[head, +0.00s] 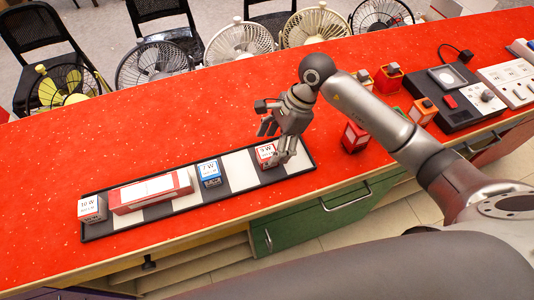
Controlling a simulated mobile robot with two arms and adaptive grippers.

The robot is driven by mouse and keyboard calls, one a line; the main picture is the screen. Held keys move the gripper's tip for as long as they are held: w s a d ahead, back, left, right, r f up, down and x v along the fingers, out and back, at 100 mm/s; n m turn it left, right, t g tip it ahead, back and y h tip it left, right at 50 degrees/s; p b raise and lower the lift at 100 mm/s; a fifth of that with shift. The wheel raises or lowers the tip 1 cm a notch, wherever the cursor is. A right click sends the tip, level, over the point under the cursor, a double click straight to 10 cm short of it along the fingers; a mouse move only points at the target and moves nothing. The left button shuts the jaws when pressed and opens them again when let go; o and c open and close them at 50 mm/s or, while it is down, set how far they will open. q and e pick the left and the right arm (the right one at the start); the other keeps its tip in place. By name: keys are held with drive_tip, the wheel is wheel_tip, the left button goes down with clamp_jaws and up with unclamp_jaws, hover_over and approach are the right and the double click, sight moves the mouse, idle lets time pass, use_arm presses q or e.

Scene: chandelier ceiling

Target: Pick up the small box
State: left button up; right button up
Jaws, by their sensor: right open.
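Several boxes stand in a row on a black-and-white striped tray (240,172). A small white and grey box marked 10 W (91,209) is at the left end. Beside it lies a long red and white box (150,191). A small blue and white box (209,173) stands mid-tray. A small red and white box (265,154) stands toward the right end. My right gripper (273,142) is open, its fingers pointing down close to this red and white box and partly covering it. I cannot tell whether they touch it. My left gripper is not in view.
The tray lies near the front edge of a red counter (150,120). Red boxes (355,137) and a black device with a red button (455,100) stand to the right. Several fans (240,42) and black chairs are behind. The counter's left and middle are clear.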

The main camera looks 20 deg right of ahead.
sight(269, 151)
drive_tip(key=shift+p+x, duration=0.6)
drive_tip(key=shift+x, duration=1.65)
drive_tip(key=shift+s+a+r, duration=0.1)
drive_tip(key=shift+c, duration=0.3)
drive_tip(key=c, duration=1.1)
drive_tip(key=shift+r, duration=0.1)
